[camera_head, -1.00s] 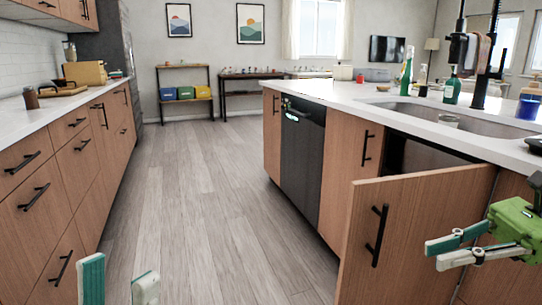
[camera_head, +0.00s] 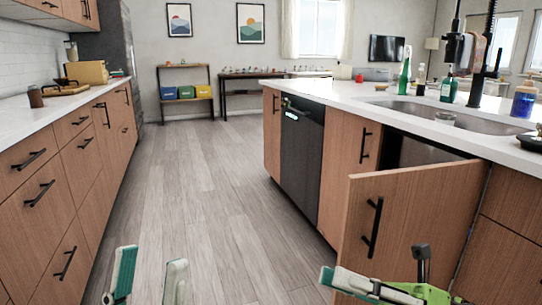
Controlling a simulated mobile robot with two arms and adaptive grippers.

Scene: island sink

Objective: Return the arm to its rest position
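My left gripper (camera_head: 148,278) is at the bottom left of the head view, over the floor. Its two fingers point up and stand apart with nothing between them. My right gripper (camera_head: 345,283), with a green body, is at the bottom right, in front of the lower part of the open wooden cabinet door (camera_head: 415,215). Its fingers point left and are seen nearly edge-on, so the gap between them cannot be judged. I see no object held in it. Whether it touches the door cannot be told.
The door stands swung out from the island below the sink (camera_head: 450,116), with a dark cabinet opening (camera_head: 425,152) behind it. A dishwasher (camera_head: 302,160) is further along. Drawers (camera_head: 45,190) line the left side. The floor (camera_head: 205,190) between is clear.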

